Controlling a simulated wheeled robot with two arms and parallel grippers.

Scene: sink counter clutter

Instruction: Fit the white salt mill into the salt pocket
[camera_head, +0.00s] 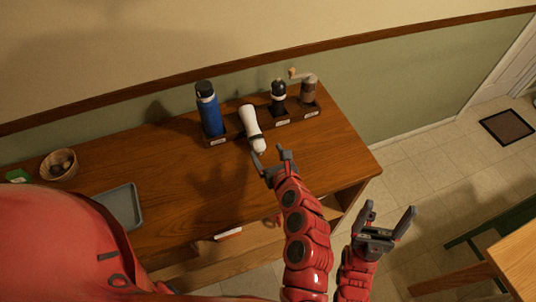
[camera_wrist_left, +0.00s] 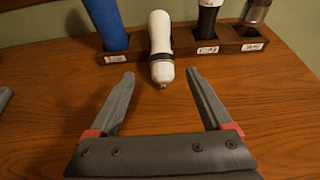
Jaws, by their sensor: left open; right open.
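The white salt mill (camera_head: 250,118), with a dark band, lies tilted over the front of the wooden rack (camera_wrist_left: 238,33), its narrow tipped end towards me. It also shows in the left wrist view (camera_wrist_left: 160,35), in line with the gap between my left fingers. It covers part of the rack between the blue bottle and the black mill, so the pocket and any label there are hidden. My left gripper (camera_head: 268,152) is open and empty, just in front of the mill's near end. My right gripper (camera_head: 388,215) is open and empty, beyond the counter's right side.
In the rack stand a blue bottle (camera_head: 209,112), a black mill (camera_head: 278,93) and a brown grinder with a crank (camera_head: 309,88). A wooden bowl (camera_head: 60,165) and a grey tray (camera_head: 120,207) are at the left. The counter right of the rack is clear.

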